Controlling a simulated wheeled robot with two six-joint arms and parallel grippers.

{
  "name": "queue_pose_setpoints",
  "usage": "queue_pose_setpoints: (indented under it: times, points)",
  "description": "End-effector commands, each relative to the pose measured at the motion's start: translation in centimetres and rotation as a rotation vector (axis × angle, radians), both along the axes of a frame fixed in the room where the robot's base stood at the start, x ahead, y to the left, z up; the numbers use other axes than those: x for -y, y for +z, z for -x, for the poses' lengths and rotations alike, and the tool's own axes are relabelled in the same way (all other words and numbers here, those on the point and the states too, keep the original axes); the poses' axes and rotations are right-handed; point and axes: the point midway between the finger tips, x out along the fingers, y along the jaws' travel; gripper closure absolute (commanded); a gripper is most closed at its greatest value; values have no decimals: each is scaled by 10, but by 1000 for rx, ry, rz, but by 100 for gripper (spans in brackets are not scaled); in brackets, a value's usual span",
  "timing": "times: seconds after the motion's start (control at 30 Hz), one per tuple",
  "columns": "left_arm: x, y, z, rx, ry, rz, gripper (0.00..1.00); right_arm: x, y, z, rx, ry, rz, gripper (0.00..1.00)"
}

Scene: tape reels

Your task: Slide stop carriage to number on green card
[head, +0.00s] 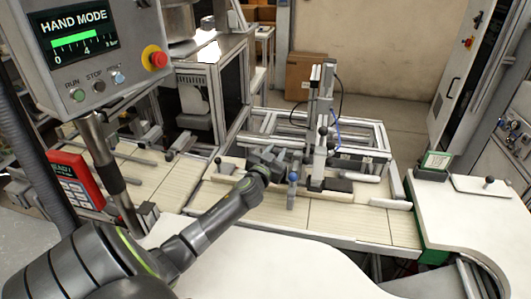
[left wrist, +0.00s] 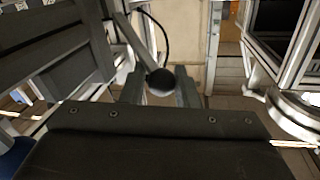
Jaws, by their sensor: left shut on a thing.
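My left gripper (head: 298,156) reaches in from the left over the slatted conveyor. In the left wrist view its fingers (left wrist: 160,88) are closed on a round black knob (left wrist: 160,82). The stop carriage (head: 319,160), a silver upright block with black knobs, stands beside the gripper. Its lower part is partly hidden by the gripper and dark parts. The green card (head: 437,160) stands in a small frame at the right; its number is too small to read. My right gripper is not in view.
A blue-topped handle (head: 293,178) stands just in front of the gripper. A hand-mode panel (head: 90,45) hangs at upper left, with a red device (head: 76,180) below. A white worktop (head: 270,265) fills the foreground. A cardboard box (head: 305,75) stands behind.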

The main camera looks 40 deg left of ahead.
Motion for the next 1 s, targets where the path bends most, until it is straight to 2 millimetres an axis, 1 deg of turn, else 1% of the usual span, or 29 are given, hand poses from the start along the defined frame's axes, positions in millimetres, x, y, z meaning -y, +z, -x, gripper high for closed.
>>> queue_pose_setpoints:
  times: [0.23, 0.27, 0.37, 0.4, 0.63, 0.77, 0.87, 1.0]
  points:
    - [-1, -2, 1, -7, 4, -4, 100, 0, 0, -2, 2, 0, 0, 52]
    - [-1, -3, 1, -7, 4, -4, 71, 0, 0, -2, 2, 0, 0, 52]
    - [-1, -3, 1, -7, 4, -4, 58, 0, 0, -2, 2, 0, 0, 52]
    - [-1, -2, 1, -7, 4, -3, 56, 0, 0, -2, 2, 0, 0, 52]
    - [-1, -1, 1, -4, 3, -2, 56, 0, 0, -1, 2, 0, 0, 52]
    - [1, -1, 6, -4, 3, -2, 56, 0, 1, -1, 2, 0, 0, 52]
    - [4, -2, 17, -6, 3, -2, 56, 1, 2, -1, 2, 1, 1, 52]
    - [12, -2, 42, -6, 2, -2, 56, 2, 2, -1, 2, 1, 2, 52]
